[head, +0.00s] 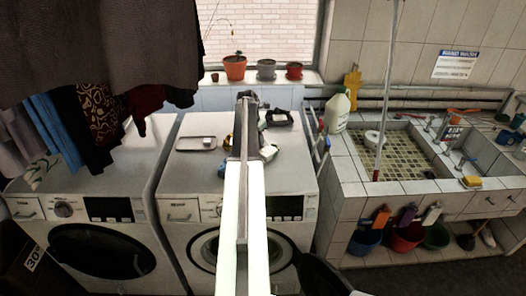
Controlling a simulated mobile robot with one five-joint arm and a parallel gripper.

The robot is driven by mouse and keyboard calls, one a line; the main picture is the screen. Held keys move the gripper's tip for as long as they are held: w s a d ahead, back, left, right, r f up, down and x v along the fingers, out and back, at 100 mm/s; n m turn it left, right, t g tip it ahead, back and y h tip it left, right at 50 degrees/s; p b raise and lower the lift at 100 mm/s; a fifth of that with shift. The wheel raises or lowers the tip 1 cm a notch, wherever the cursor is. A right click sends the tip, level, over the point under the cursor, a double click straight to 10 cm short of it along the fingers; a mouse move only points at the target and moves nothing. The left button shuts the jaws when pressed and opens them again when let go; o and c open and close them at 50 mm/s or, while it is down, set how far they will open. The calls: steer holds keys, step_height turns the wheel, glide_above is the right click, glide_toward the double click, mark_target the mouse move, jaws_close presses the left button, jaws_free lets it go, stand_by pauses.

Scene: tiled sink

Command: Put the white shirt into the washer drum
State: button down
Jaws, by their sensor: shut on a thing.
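My arm reaches up the middle of the head view. My gripper (246,98) is at its far end, dark and small, above the back of the right washer's top. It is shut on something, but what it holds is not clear. I cannot make out the white shirt for certain. A small whitish thing (268,152) lies just right of my arm on the washer top. The right washer (180,212) has its round drum opening (204,250) at the front, partly hidden by my arm. A dark round door (320,277) stands out at the lower right.
A grey tray (183,144) and small items lie on the right washer. Dark clothes (95,45) hang at upper left, over the left washer (95,165). A tiled sink (350,165) is at right, with a white jug (338,112). Flowerpots (235,68) line the windowsill.

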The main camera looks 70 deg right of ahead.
steer(key=shift+r+p, duration=0.55)
steer(key=shift+p, duration=0.05)
step_height(320, 180, up, 3)
steer(key=p, duration=0.3)
steer(key=shift+r, duration=0.15)
steer(key=s+a, duration=0.3)
steer(key=a, duration=0.4)
steer(key=s+a, duration=0.3)
steer(key=a, duration=0.4)
steer(key=shift+s+a+r+p, duration=0.25)
steer(key=shift+a+r+p, duration=0.05)
steer(key=shift+a+p, duration=0.1)
